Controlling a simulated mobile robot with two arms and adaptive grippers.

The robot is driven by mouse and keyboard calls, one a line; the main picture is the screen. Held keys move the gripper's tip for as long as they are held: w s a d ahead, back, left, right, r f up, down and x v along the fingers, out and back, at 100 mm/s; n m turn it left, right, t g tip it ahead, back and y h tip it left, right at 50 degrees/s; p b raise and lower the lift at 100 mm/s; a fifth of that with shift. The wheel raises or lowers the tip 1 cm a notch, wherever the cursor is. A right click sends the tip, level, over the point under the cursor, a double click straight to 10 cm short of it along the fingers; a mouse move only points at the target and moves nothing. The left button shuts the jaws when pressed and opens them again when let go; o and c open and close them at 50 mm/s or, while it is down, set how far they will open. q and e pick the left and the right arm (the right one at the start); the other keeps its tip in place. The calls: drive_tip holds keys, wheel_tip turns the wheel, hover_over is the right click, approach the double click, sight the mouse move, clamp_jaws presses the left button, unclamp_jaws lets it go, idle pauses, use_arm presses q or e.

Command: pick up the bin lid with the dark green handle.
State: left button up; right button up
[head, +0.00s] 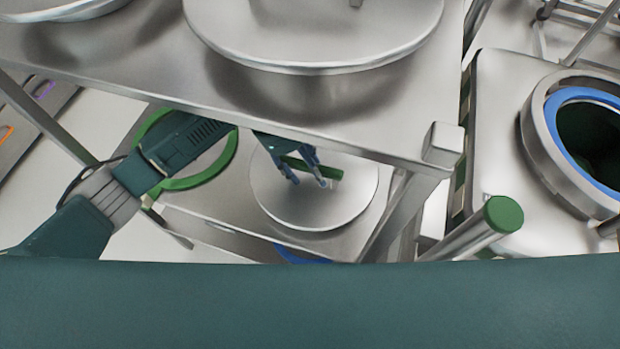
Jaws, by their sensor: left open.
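The bin lid (310,210) is a round metal disc with a dark green bar handle (328,172) on top. It lies on the lower metal surface, below the upper shelf. My left gripper (308,182) is open, with its fingertips over the lid at the handle's left part. The shelf edge hides part of the gripper's wrist. I cannot tell whether the fingers touch the handle. My right gripper is not in view.
The upper metal shelf (150,75) overhangs the lid and carries large round metal lids (310,25). A green-rimmed opening (185,183) lies left of the lid. A shelf leg (400,215) stands right of it. A blue-rimmed bin (553,105) is at far right.

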use_arm(q)
clamp_jaws()
drive_tip(key=shift+w+d+r, duration=0.1)
drive_tip(key=shift+w+r, duration=0.05)
drive_tip(key=shift+w, duration=0.05)
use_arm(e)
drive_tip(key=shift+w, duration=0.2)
use_arm(q)
drive_tip(key=shift+r, duration=0.1)
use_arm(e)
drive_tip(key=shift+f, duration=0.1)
